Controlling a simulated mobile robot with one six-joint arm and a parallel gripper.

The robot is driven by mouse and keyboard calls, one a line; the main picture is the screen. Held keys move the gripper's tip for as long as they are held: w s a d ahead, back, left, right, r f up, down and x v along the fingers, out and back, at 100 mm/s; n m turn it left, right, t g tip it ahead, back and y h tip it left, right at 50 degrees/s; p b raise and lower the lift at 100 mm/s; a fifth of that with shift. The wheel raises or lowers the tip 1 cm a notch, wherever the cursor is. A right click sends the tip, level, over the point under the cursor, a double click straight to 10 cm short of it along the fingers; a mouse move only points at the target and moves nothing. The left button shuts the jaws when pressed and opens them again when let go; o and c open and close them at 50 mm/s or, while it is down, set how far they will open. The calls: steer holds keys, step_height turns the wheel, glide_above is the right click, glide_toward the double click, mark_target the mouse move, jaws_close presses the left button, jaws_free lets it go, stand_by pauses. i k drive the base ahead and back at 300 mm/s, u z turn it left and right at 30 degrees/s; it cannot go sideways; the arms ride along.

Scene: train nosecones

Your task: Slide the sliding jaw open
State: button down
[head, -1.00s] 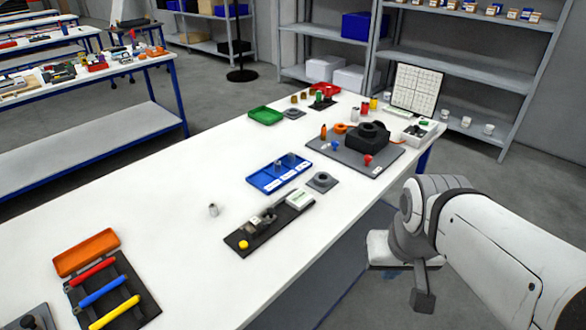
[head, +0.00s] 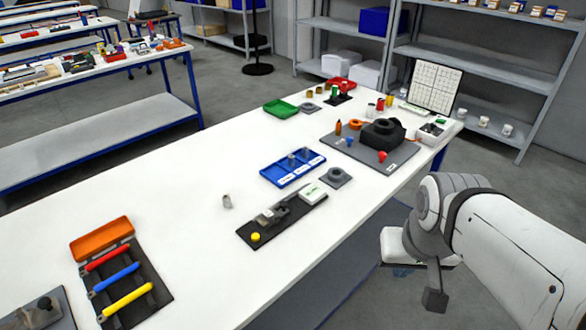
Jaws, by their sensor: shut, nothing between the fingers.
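A small vise-like fixture on a long black base (head: 284,225) lies near the front edge of the white table. It has a yellow knob (head: 255,237) at its near left end. A grey metal block (head: 270,216), apparently the jaw, sits behind the knob, and a white labelled block (head: 313,194) is at the far end. The jaw's exact gap is too small to tell. My gripper (head: 435,299) hangs at the right, beyond the table's front edge, shut and empty. It is well apart from the fixture.
A grey ringed block (head: 336,177) and a blue tray (head: 292,169) stand close behind the fixture. A small metal cylinder (head: 227,201) is to its left. A rack with coloured bars (head: 144,303) is at front left. Bare tabletop lies between.

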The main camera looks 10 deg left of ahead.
mark_target(280, 214)
steer(key=k, duration=1.25)
steer(key=z, duration=0.25)
steer(key=i, duration=0.95)
steer(key=u, duration=0.45)
steer(key=i, duration=0.75)
steer(key=u, duration=0.7)
